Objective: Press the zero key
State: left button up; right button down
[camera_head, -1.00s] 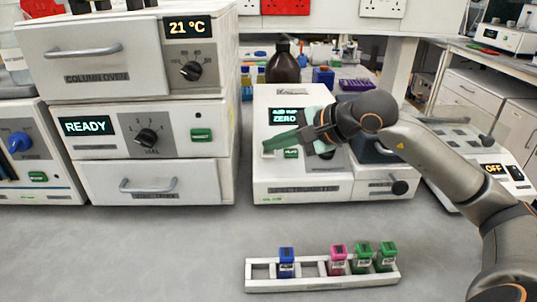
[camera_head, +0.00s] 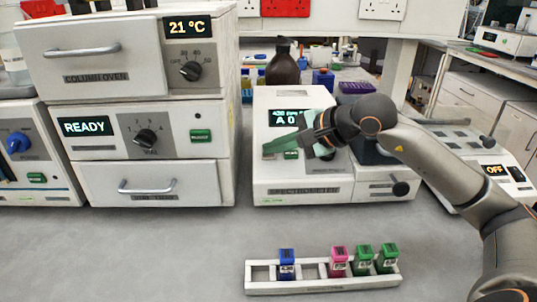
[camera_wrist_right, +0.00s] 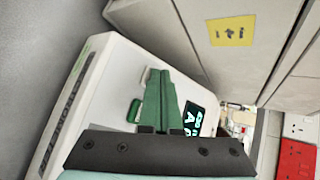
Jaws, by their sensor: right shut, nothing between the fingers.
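The spectrometer (camera_head: 276,190) stands on the bench at centre right. Its dark display (camera_head: 287,117) shows a line starting "A 0", the rest partly covered by my gripper. A green key on its front (camera_head: 291,155) is partly hidden under my fingers; it also shows in the right wrist view (camera_wrist_right: 133,111), beside the fingers. I cannot read its label. My right gripper (camera_head: 267,149) is shut and empty, its green fingers reaching left across the front of the spectrometer, above the key. In the wrist view, whether the fingertips touch the housing is unclear. My left gripper is not in view.
The column oven (camera_head: 108,85) and a unit reading READY (camera_head: 180,165) are stacked to the left. A white rack (camera_head: 330,287) with several coloured vials stands in front. A brown bottle (camera_head: 283,66) is behind the spectrometer. The bench front left is clear.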

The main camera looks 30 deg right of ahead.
dwell(0.4)
jog(key=shift+s+a+r+p, duration=0.15)
jog(key=shift+s+r+p, duration=0.15)
jog(key=shift+r, duration=0.35)
jog(key=r, duration=0.1)
jog(key=s+r+p, duration=0.1)
jog(key=r, duration=0.1)
jog(key=a+r+p, duration=0.1)
jog(key=shift+s+r, duration=0.3)
dwell(0.3)
